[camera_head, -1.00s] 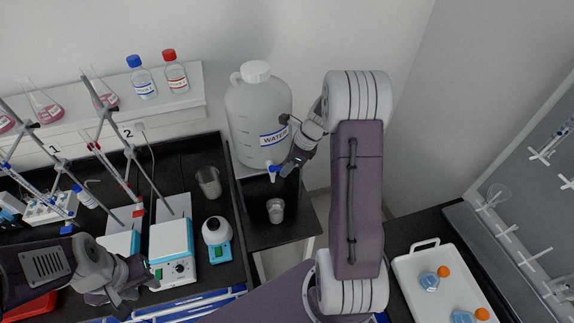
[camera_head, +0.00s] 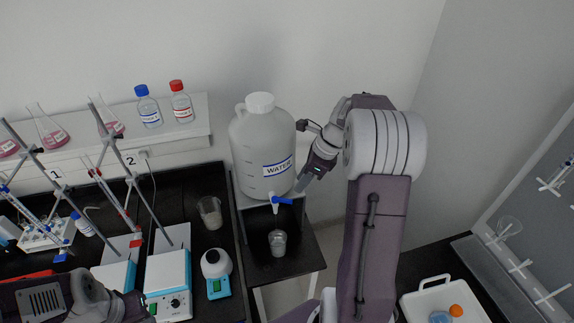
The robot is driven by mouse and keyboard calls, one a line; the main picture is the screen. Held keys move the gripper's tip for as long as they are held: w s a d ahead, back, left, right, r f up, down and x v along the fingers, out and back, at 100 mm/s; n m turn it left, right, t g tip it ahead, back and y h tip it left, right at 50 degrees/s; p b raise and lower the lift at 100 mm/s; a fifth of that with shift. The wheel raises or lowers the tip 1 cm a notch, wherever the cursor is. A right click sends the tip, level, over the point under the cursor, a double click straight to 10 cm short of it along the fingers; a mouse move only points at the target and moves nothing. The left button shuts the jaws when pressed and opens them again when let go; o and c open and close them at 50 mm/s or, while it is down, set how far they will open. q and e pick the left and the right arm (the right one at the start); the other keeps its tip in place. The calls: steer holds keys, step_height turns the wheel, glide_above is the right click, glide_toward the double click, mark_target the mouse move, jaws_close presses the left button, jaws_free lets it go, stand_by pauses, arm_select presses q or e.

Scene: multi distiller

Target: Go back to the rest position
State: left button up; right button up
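My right gripper (camera_head: 302,184) is beside the right side of the white water jug (camera_head: 262,148), near its blue tap handle (camera_head: 283,200). It looks apart from the handle, and its fingers are too small and dark to tell open from shut. The handle points to the right. A small clear beaker (camera_head: 278,242) stands on the black stand below the spout. My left arm shows at the lower left, with its gripper (camera_head: 136,308) at the bottom edge beside the hotplates, mostly cut off.
Two hotplates (camera_head: 168,285) with rods stand on the left bench, beside a small blue scale (camera_head: 218,287) and a beaker (camera_head: 210,212). A shelf (camera_head: 190,128) holds flasks and bottles. A white tray (camera_head: 415,300) with an orange-capped flask is at the lower right.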

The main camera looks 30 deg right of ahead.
steer(key=shift+f, duration=0.1)
steer(key=s+a+f+n+g+b, duration=0.2)
steer(key=s+a+f+n+b, duration=0.15)
steer(key=a+f+b, duration=0.75)
steer(key=s+a+f+n+h+b, duration=0.2)
steer(key=s+f+n, duration=0.8)
steer(key=n, duration=1.2)
steer(key=shift+s+a+f+n+h, duration=0.15)
steer(key=shift+s+a+n+h, duration=0.25)
steer(key=shift+a+h, duration=0.2)
steer(key=shift+d, duration=0.2)
